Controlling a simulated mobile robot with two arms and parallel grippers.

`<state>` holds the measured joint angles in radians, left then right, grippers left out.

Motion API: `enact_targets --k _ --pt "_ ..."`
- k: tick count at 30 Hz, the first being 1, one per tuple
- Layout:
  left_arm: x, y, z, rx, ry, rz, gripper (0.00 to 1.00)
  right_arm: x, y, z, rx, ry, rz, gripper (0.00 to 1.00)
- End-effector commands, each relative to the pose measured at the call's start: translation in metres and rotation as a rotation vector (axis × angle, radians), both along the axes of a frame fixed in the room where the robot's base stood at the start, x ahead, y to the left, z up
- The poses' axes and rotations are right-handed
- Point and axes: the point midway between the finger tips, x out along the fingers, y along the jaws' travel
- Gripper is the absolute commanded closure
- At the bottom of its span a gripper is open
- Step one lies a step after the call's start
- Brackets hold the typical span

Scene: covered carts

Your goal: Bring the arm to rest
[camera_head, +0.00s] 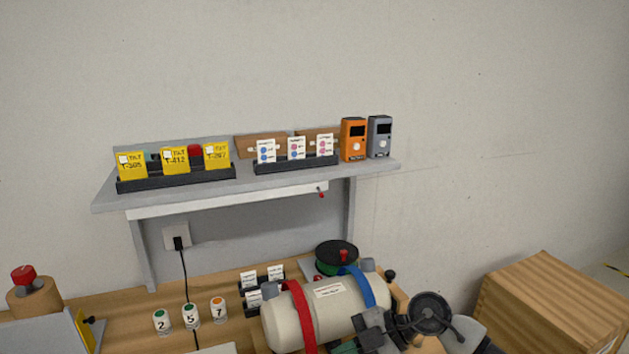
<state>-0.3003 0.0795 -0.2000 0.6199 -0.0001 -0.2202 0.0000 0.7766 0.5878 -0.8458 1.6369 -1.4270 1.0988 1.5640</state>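My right arm comes in at the lower right. Its dark joint and pale link lie in front of the right end of a cream tank. My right gripper (368,334) seems to be the dark block at the tank's lower right. Its fingertips are not clear, so I cannot tell if it is open or shut, or if it touches the tank. The cream tank (329,308) lies on its side with a red strap (299,310) and a blue strap (361,287). My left gripper is not in view.
A wooden bench (105,318) carries numbered white containers (191,315) and a green-black reel (337,256). A grey shelf (245,187) above holds yellow tags, cards and two small devices. A wooden crate (545,300) stands at right. A red-topped wooden piece (30,295) is at left.

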Motion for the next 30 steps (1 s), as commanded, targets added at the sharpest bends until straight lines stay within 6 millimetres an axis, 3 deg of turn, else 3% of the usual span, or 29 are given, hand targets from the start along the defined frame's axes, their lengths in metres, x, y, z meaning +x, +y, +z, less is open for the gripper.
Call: enact_targets --k 1,3,6,9,13,17,20,24,30 --pt "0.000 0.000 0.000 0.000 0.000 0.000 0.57 -0.011 0.023 0.010 0.165 -0.034 -0.015 1.00" --pt "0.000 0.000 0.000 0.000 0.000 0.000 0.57 -0.018 0.041 0.030 0.375 -0.087 -0.077 1.00" --pt "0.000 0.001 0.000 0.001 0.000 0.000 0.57 -0.021 0.049 0.058 0.634 -0.148 -0.237 1.00" --pt "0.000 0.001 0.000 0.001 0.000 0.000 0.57 -0.019 0.037 0.076 0.829 -0.177 -0.465 1.00" --pt "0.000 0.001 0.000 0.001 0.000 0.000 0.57 -0.013 0.000 0.076 0.958 -0.165 -0.831 1.00" --pt "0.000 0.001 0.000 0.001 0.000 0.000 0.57 -0.017 -0.048 0.046 0.930 -0.087 -1.222 1.00" --pt "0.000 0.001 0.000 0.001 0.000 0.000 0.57 -0.034 -0.083 0.007 0.802 0.024 -1.499 1.00" --pt "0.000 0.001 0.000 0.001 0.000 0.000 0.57 -0.082 -0.119 -0.053 0.515 0.233 -1.778 1.00" --pt "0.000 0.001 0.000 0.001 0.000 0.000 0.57 -0.156 -0.138 -0.105 0.140 0.494 -1.907 1.00"
